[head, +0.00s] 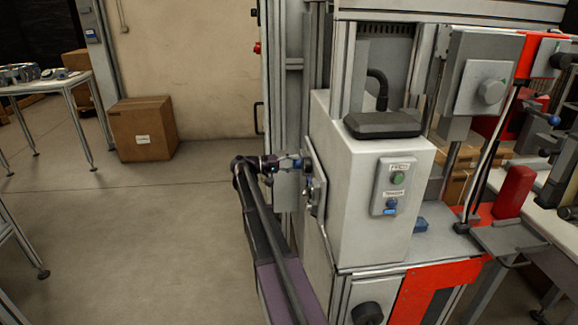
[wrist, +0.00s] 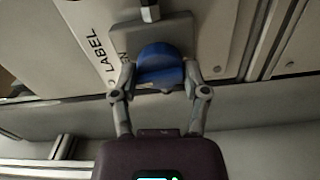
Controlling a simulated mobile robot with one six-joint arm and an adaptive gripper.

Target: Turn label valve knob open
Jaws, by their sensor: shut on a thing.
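Part of the plate's lettering is hidden behind a finger. In the head view my gripper (head: 296,163) reaches the left side of the white machine housing (head: 345,200), at a small grey plate (head: 314,180).
A green button panel (head: 395,186) is on the housing's front. A vertical metal frame (head: 283,80) stands close behind my gripper. A cardboard box (head: 142,128) and a table (head: 50,86) stand at the left, with open floor (head: 130,240) before them.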

